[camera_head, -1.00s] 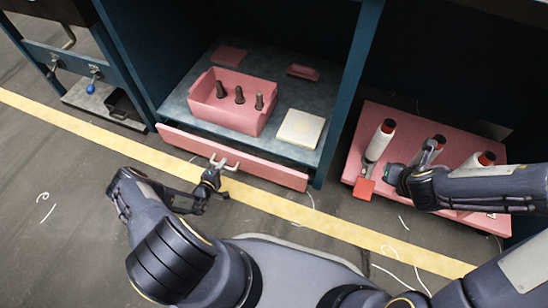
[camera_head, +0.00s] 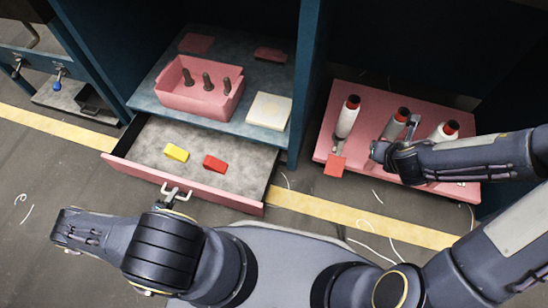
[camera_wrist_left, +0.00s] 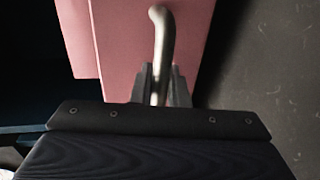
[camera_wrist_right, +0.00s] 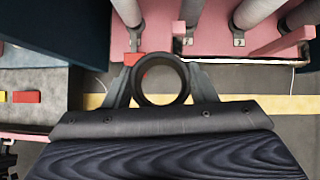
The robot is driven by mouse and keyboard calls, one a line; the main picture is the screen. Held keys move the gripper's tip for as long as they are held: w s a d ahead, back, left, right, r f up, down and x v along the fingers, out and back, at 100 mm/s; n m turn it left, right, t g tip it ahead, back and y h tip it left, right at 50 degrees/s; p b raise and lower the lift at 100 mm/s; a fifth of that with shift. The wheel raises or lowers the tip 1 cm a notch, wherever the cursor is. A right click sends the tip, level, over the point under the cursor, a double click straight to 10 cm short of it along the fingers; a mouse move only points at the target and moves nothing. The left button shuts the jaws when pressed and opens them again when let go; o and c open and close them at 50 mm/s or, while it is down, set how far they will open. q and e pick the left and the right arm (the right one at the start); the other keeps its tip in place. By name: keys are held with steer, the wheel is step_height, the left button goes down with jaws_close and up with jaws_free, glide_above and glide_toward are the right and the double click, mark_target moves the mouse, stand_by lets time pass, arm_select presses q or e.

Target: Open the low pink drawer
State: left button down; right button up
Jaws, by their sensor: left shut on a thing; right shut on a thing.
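The low pink drawer (camera_head: 180,186) stands pulled out under the shelf, and its grey inside shows. A yellow block (camera_head: 176,152) and a red block (camera_head: 214,163) lie in it. The metal handle (camera_head: 178,190) is on its pink front; it also shows in the left wrist view (camera_wrist_left: 161,35). My left gripper (camera_wrist_left: 160,85) is shut on the handle; in the head view my arm partly hides it. My right gripper (camera_wrist_right: 160,85) is shut on a dark ring-shaped tube (camera_wrist_right: 138,82), seen end-on, near the pink spool stand (camera_head: 325,148).
A pink bin (camera_head: 190,103) with several dark pegs and a pale square block (camera_head: 268,110) sit on the shelf above the drawer. White spools with red tops (camera_head: 347,117) stand on the pink stand. A blue post (camera_head: 306,80) separates the bays. Loose threads lie on the floor.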

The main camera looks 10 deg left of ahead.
arm_select(q)
steer(key=shift+s, duration=0.15)
steer(key=c, duration=1.5)
jaws_free()
steer(key=shift+o, duration=0.2)
steer(key=p+v, duration=0.2)
steer(key=v, duration=1)
steer(key=shift+p, duration=0.3)
steer(key=shift+a, duration=0.15)
